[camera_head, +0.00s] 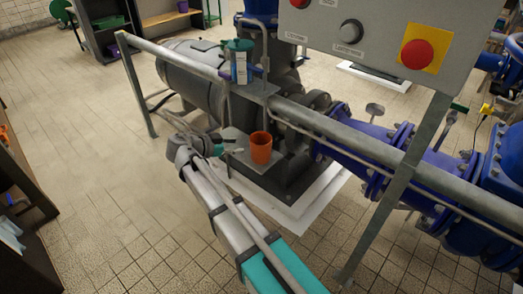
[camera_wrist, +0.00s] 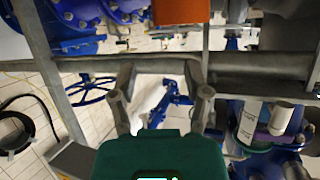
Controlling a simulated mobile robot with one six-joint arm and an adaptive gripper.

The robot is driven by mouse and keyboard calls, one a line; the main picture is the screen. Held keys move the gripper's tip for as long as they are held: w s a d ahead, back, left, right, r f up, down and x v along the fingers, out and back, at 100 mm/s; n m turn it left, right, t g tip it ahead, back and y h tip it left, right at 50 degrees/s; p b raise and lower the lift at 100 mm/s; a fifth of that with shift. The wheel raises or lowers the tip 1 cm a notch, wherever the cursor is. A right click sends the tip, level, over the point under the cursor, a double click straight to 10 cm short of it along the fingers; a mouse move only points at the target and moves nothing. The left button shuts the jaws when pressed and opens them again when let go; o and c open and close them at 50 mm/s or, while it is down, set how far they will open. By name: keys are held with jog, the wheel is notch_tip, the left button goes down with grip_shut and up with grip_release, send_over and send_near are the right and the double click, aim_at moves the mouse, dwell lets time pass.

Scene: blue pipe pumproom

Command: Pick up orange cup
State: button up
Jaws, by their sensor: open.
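The orange cup (camera_head: 261,150) stands upright on a small grey metal ledge (camera_head: 291,163) beside the pump in the head view. My gripper (camera_head: 236,142) is just left of the cup, at about its height; whether it touches the cup cannot be told. In the wrist view my gripper (camera_wrist: 158,75) is open, with its two fingers spread apart and nothing seen between them.
A labelled container (camera_head: 239,65) stands on a higher plate. A control box (camera_head: 385,40) with buttons hangs at upper right. Blue pipes (camera_head: 375,150) lie to the right. The tiled floor (camera_head: 85,150) at left is clear.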

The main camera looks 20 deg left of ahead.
jog(key=b, duration=0.3)
send_near(270, 144)
jog(key=shift+a+f+x, duration=0.1)
jog(key=shift+a+x, duration=0.05)
jog(key=shift+x, duration=0.85)
jog(key=shift+a+f+x, duration=0.1)
jog(key=shift+a+x, duration=0.05)
jog(key=shift+x, duration=0.85)
jog(key=shift+w, duration=0.15)
jog(key=shift+b+x, duration=0.9)
jog(key=shift+x, duration=1.9)
grip_shut()
